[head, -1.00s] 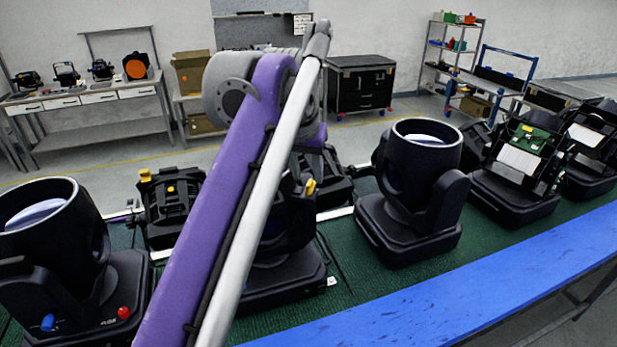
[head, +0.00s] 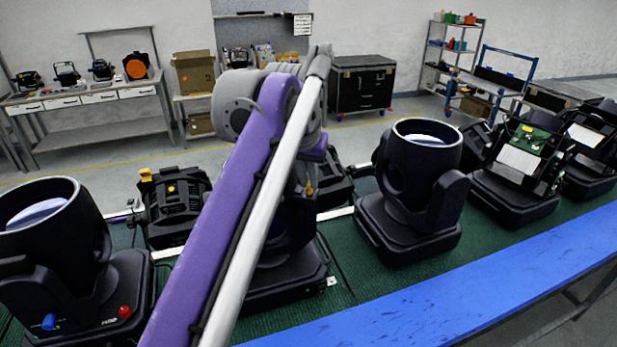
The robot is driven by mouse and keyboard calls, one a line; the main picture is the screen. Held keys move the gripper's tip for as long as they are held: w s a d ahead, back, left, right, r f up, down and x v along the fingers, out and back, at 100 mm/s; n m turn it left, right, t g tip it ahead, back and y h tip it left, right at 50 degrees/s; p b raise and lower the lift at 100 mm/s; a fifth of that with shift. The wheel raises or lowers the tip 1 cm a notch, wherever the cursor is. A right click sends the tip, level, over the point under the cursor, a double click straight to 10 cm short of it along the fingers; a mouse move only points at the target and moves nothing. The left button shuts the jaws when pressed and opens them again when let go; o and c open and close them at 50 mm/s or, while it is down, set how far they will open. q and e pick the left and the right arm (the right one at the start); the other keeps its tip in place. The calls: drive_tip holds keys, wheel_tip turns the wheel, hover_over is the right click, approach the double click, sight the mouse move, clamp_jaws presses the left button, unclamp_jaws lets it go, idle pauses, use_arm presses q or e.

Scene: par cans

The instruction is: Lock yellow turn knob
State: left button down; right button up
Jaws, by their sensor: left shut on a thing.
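A black par can (head: 285,275) stands on the green bench top, largely hidden behind my purple arm. A small bit of its yellow turn knob (head: 309,188) shows on its upper right side. My left gripper (head: 307,180) is at this knob and shut on it. The fingers are dark and mostly hidden by my own arm, so the knob's exact turn angle cannot be told. My right gripper is not in view.
A par can (head: 400,220) stands to the right and another (head: 75,270) at the left. A black unit with yellow parts (head: 172,205) stands behind. A blue rail (head: 460,285) runs along the front. Open floor lies behind the bench.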

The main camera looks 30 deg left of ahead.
use_arm(q)
drive_tip(key=shift+n, duration=0.3)
drive_tip(key=n, duration=0.1)
drive_tip(key=n+y, duration=0.1)
drive_tip(key=n, duration=0.1)
drive_tip(key=shift+w+d+n+g, duration=0.1)
drive_tip(key=shift+d+n+g, duration=0.1)
drive_tip(key=shift+n+g, duration=0.1)
drive_tip(key=n+y, duration=0.1)
drive_tip(key=n, duration=0.1)
drive_tip(key=n+g, duration=0.1)
drive_tip(key=n, duration=0.1)
drive_tip(key=shift+w+d+n+y, duration=0.1)
drive_tip(key=shift+w+n+y, duration=0.05)
drive_tip(key=shift+n+y, duration=0.2)
drive_tip(key=n+g, duration=0.1)
drive_tip(key=n, duration=0.1)
drive_tip(key=n+g, duration=0.1)
drive_tip(key=n, duration=0.1)
drive_tip(key=shift+w+d+y, duration=0.1)
drive_tip(key=shift+w+y, duration=0.1)
drive_tip(key=shift+y, duration=0.15)
drive_tip(key=n+g, duration=0.1)
drive_tip(key=n, duration=0.4)
drive_tip(key=shift+w+g, duration=0.2)
drive_tip(key=shift+g, duration=0.2)
drive_tip(key=c, duration=0.9)
unclamp_jaws()
drive_tip(key=shift+c, duration=0.2)
drive_tip(key=shift+r, duration=0.1)
